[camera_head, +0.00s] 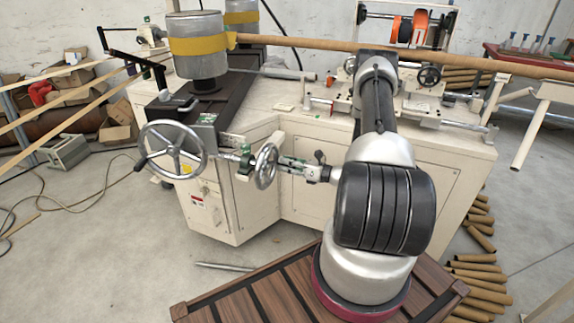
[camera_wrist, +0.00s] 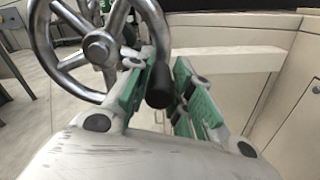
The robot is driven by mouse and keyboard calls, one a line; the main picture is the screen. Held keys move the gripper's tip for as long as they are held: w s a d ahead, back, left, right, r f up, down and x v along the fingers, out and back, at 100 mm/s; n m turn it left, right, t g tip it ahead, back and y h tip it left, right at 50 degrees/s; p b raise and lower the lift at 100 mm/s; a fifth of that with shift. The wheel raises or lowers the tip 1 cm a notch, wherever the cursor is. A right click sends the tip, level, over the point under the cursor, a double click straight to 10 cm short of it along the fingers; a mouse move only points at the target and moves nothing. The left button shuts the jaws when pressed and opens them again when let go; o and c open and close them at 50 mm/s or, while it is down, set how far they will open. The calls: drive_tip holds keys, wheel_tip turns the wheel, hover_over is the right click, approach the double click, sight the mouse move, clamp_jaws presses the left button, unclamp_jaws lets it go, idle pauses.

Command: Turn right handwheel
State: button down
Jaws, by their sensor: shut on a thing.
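The right handwheel (camera_head: 266,166) is the smaller of two spoked metal wheels on the front of the winder in the head view. It fills the upper left of the wrist view (camera_wrist: 99,47), where its rim, spokes and hub show. A black handle (camera_wrist: 159,84) stands out from its rim. My gripper (camera_head: 285,162) is at the right side of this wheel. In the wrist view its green-padded fingers (camera_wrist: 158,78) are on either side of the handle, shut on it. The exact contact is partly hidden.
The larger left handwheel (camera_head: 172,150) is close by on the left. The cream winder cabinet (camera_head: 330,190) stands right behind the wheels. A brown slatted platform (camera_head: 245,295) is below my arm. Several cardboard tubes (camera_head: 480,285) lie on the floor at right.

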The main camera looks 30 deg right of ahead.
drive_tip(key=shift+f, duration=0.1)
drive_tip(key=shift+s+a+f+m, duration=0.15)
drive_tip(key=shift+f+m, duration=0.2)
drive_tip(key=shift+m, duration=0.3)
drive_tip(key=shift+s+a+f+m, duration=0.15)
drive_tip(key=shift+f+m, duration=0.2)
drive_tip(key=shift+m, duration=0.3)
drive_tip(key=shift+s+a+f+m, duration=0.35)
drive_tip(key=shift+a+f+m, duration=0.15)
drive_tip(key=shift+m, duration=0.75)
drive_tip(key=shift+s+a+f+m, duration=0.45)
drive_tip(key=shift+f+m, duration=0.1)
drive_tip(key=shift+m, duration=0.75)
drive_tip(key=shift+s+a+f+m, duration=0.3)
drive_tip(key=shift+a+f+m, duration=0.2)
drive_tip(key=shift+m, duration=0.75)
drive_tip(key=c, duration=1.3)
unclamp_jaws()
drive_tip(key=shift+o, duration=0.2)
